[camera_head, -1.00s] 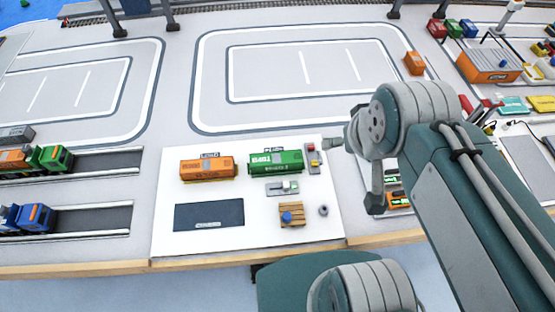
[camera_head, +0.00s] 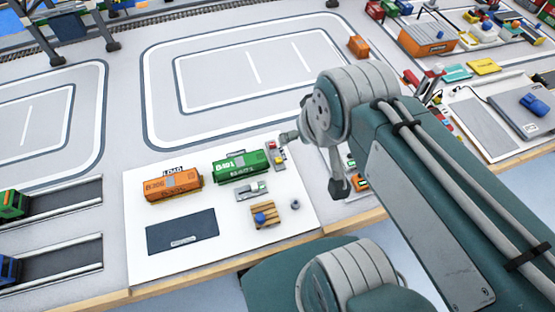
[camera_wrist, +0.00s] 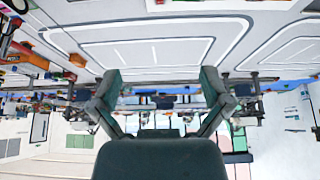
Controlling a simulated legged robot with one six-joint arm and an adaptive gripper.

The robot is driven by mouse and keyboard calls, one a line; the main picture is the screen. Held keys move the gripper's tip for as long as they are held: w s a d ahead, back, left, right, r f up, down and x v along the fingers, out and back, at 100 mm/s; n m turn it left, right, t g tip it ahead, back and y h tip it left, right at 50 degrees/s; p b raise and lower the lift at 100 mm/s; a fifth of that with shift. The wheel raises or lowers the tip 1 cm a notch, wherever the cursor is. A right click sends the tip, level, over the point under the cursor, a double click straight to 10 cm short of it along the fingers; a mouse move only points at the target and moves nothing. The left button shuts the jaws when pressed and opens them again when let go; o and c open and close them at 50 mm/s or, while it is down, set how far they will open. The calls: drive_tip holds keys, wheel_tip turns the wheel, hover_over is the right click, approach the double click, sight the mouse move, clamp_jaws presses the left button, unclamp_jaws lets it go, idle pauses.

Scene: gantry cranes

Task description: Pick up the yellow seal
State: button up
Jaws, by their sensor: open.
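I cannot make out a yellow seal with certainty. A small grey tray with red and yellowish parts (camera_head: 277,154) lies on the white board, just right of the green container (camera_head: 241,166); its parts are too small to tell apart. My gripper (camera_wrist: 162,85) shows in the wrist view with its two dark green fingers spread wide and nothing between them. In the head view my arm hangs over the right side of the board, and the gripper's fingers cannot be made out there.
The white board (camera_head: 140,255) also bears an orange container (camera_head: 173,184), a dark flat pad (camera_head: 182,232), a small grey device (camera_head: 252,191), a wooden crate with a blue knob (camera_head: 263,217) and a grey ring (camera_head: 295,204). An orange station (camera_head: 428,38) and a yellow tile (camera_head: 484,66) lie at the far right.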

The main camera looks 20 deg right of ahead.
drive_tip(key=c, duration=0.4)
drive_tip(key=shift+w+d+f, duration=0.1)
drive_tip(key=shift+w, duration=0.1)
drive_tip(key=c, duration=0.3)
drive_tip(key=g, duration=0.6)
hover_over(279, 160)
wheel_tip(279, 160, down, 20)
wheel_tip(279, 160, down, 10)
drive_tip(key=shift+f, duration=0.1)
